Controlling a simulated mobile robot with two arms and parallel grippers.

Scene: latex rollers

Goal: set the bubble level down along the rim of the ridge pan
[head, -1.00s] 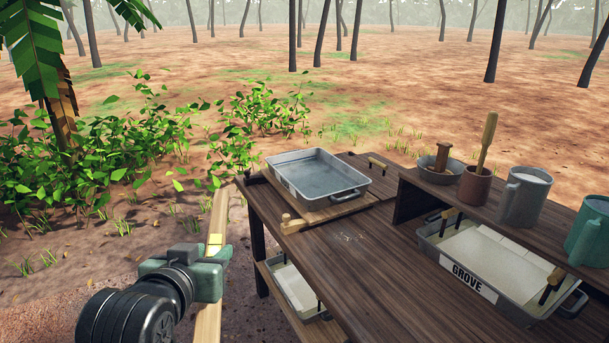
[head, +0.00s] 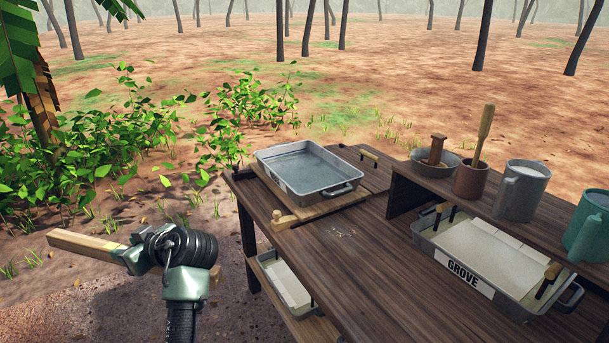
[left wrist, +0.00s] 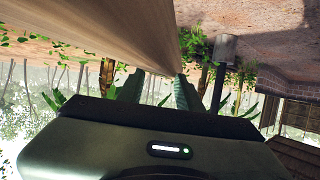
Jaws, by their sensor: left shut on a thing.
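The bubble level (head: 82,243) is a long pale wooden bar with a small yellow vial. In the head view it sticks out to the left from my left gripper (head: 134,259), which is shut on it. In the left wrist view the bar (left wrist: 125,35) crosses the upper left, close to the camera. The level is in the air, left of the bench and apart from everything on it. A grey metal pan (head: 300,164) sits on a wooden board at the bench's far left; it seems to be the ridge pan, but its label cannot be read. My right gripper is not in view.
The dark wooden bench (head: 355,255) has clear room in front of the pan. A pan labelled GROVE (head: 505,262) stands under a raised shelf holding a bowl (head: 449,166) and mugs (head: 520,192). Another pan (head: 283,281) is below the bench. Shrubs (head: 110,170) grow at left.

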